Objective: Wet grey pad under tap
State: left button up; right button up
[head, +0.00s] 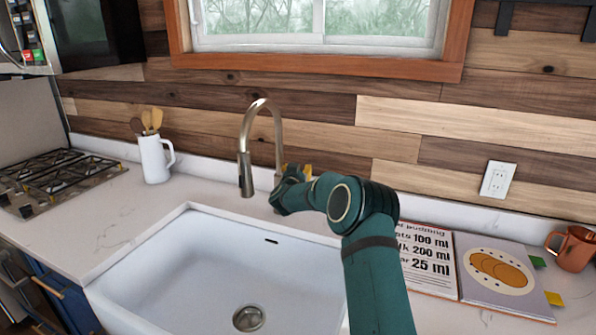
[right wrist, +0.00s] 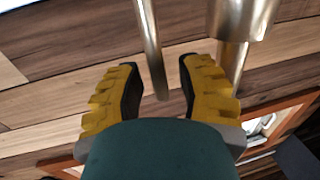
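The brushed-metal tap (head: 245,172) stands behind the white sink (head: 190,262), its spout arching over the basin. No water shows at the spout. My right gripper (head: 297,171) is at the right side of the tap, partly hidden by its own wrist. In the right wrist view, the yellow fingers of my right gripper (right wrist: 157,64) are open. A thin metal rod, seemingly the tap's lever (right wrist: 148,35), reaches into the gap between them, with space on both sides. The thicker tap body (right wrist: 238,22) is beside the right finger. No grey pad is seen. My left gripper is not in view.
A white jug (head: 154,160) with wooden utensils stands left of the sink, near the hob (head: 50,182). An open cookbook (head: 492,272) and a copper-coloured mug (head: 572,249) are on the right counter. The basin looks empty, with a round drain (head: 248,318).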

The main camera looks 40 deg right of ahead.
grip_shut()
jog(key=shift+s+d+f+m+b, duration=0.1)
jog(key=shift+s+f+m+b, duration=0.15)
jog(key=shift+b, duration=0.3)
jog(key=shift+s+d+r+m+b, duration=0.1)
jog(key=shift+s+r+m+b, duration=0.1)
jog(key=shift+m+b, duration=0.25)
jog(key=shift+o, duration=1.5)
grip_release()
jog(key=v, duration=1.2)
